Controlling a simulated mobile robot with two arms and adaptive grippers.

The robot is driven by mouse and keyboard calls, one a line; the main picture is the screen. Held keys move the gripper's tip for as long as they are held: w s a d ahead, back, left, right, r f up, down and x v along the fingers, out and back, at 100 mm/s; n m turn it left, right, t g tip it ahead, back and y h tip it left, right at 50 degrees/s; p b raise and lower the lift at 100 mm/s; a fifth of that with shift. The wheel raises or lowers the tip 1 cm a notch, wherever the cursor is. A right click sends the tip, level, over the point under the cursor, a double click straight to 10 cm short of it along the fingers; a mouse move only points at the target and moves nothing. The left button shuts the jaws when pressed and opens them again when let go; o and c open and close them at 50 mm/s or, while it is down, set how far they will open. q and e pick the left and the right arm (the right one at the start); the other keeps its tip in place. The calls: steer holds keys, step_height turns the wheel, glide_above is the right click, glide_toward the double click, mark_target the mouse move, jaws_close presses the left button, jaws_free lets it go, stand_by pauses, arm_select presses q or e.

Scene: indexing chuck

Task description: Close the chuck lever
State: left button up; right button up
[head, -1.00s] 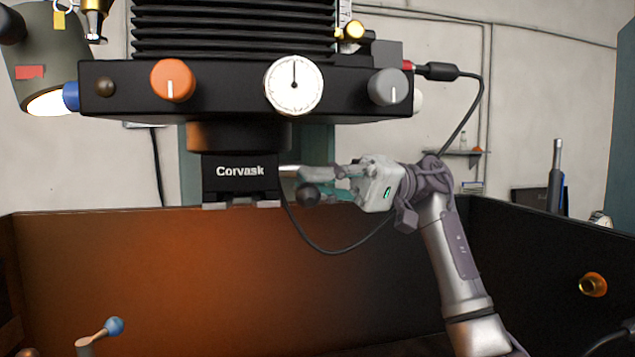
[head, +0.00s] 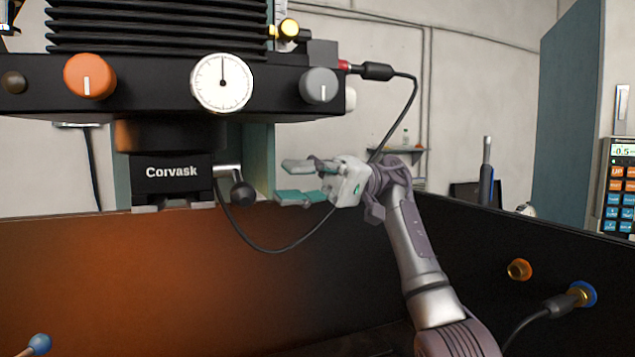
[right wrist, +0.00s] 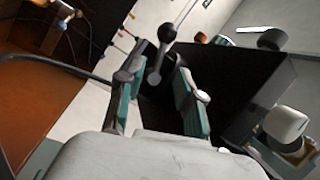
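The chuck (head: 135,172) is a black block marked Corvask under the machine head in the head view. Its lever (head: 228,171) is a short metal rod on the block's right side, ending in a black ball knob (head: 243,193). My right gripper (head: 282,181) is open and empty just right of the knob, fingers pointing left toward it with a gap between. In the right wrist view a dark ball (right wrist: 166,32) on a metal rod shows beyond the open fingers (right wrist: 156,88). My left gripper is not in view.
Above the chuck are an orange knob (head: 90,76), a round dial (head: 221,83) and a grey knob (head: 319,86). A black cable (head: 300,240) loops below the gripper. A blue-tipped handle (head: 39,343) stands at lower left. Dark enclosure walls (head: 480,225) surround the area.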

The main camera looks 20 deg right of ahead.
steer(key=v, duration=0.5)
steer(key=shift+d, duration=0.2)
stand_by(0.4)
